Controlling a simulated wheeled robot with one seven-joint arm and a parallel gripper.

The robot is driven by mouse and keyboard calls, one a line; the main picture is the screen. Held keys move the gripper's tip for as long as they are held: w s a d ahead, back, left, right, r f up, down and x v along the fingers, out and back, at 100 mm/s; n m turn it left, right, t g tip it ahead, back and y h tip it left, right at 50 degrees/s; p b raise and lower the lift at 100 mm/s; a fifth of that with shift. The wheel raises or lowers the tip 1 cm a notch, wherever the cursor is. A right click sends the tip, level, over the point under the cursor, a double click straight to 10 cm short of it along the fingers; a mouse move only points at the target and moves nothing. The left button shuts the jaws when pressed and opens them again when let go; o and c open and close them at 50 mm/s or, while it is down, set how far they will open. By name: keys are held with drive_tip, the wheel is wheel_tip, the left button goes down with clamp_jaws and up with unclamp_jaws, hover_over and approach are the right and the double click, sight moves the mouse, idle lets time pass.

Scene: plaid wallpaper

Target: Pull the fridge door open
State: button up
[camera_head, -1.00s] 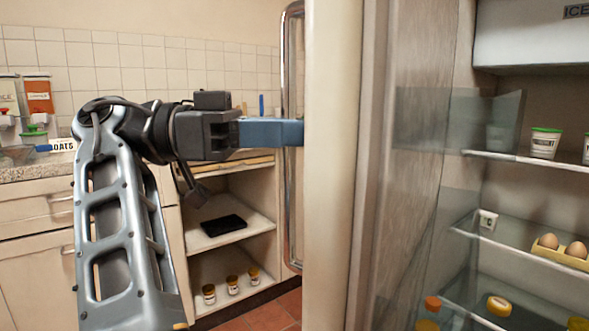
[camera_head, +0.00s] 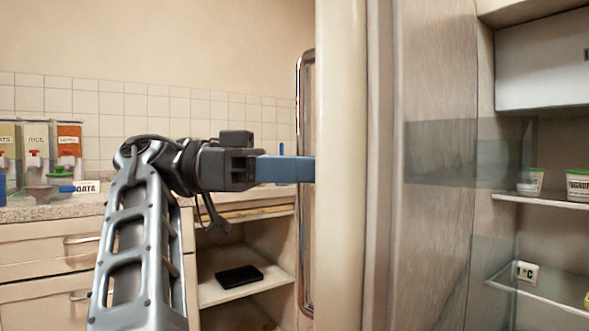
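The cream fridge door (camera_head: 340,200) stands open, seen nearly edge-on in the middle of the head view. Its long metal handle (camera_head: 305,240) runs upright along the door's left side. My gripper (camera_head: 300,169) reaches from the left to the handle, its blue fingers level with the handle's upper half. The fingertips pass behind the door edge and are hidden, so I cannot tell whether they close on the handle. The fridge interior (camera_head: 545,150) shows at the right, with a white freezer box on top and glass shelves holding tubs.
A counter (camera_head: 95,207) with food dispensers (camera_head: 36,145) and a bowl stands at the left. Below it are drawers and an open cupboard shelf (camera_head: 215,292) with a black flat object (camera_head: 240,275). The tiled wall is behind.

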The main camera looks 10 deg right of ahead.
drive_tip(key=shift+o, duration=1)
drive_tip(key=shift+w+d, duration=0.1)
drive_tip(key=shift+d, duration=0.05)
drive_tip(key=shift+a, duration=0.2)
